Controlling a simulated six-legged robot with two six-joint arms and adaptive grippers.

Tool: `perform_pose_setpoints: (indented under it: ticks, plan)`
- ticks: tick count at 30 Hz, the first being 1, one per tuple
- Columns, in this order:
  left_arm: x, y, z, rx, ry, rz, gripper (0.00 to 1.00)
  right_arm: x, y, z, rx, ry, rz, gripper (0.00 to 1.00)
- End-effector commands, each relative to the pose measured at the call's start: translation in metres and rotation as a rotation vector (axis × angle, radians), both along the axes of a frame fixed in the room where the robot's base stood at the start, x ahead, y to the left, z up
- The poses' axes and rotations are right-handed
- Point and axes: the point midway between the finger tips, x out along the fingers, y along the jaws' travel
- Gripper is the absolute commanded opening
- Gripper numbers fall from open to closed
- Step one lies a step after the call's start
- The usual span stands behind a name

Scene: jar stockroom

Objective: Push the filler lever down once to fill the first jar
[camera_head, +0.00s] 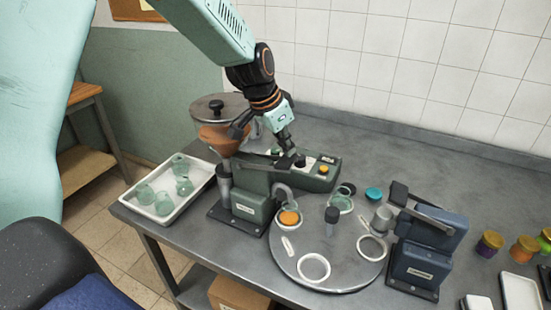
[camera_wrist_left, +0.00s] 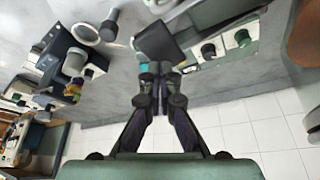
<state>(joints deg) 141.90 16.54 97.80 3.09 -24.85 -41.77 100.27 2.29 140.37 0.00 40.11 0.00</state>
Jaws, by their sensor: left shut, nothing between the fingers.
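My left gripper (camera_head: 288,146) reaches down from above, shut and empty, at the lever's handle end. In the left wrist view its closed fingers (camera_wrist_left: 161,85) are right by the black lever handle (camera_wrist_left: 160,42); I cannot tell whether they touch. My right gripper is out of view.
A white tray (camera_head: 207,185) of several empty jars stands left. A green control box (camera_head: 318,175) is behind the lever. Another jar (camera_head: 342,204) stands on the turntable. A blue capper (camera_head: 425,250) and colored-content jars (camera_head: 489,243) stand right.

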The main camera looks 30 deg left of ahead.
Motion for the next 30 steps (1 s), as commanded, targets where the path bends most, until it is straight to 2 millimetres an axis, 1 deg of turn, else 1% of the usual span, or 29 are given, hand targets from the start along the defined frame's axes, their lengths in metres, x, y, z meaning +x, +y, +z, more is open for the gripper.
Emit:
perform_pose_setpoints:
  ticks: [11, 27, 30]
  plan:
    - [0.0, 0.0, 0.003, 0.0, 0.0, 0.0, 0.0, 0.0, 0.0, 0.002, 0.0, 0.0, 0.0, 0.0]
    - [0.0, 0.0, 0.049, 0.0, -0.001, 0.0, 0.0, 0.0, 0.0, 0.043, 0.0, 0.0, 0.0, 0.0]
    - [0.0, 0.0, 0.053, 0.0, -0.001, 0.0, 0.0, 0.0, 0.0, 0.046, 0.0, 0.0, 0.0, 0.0]
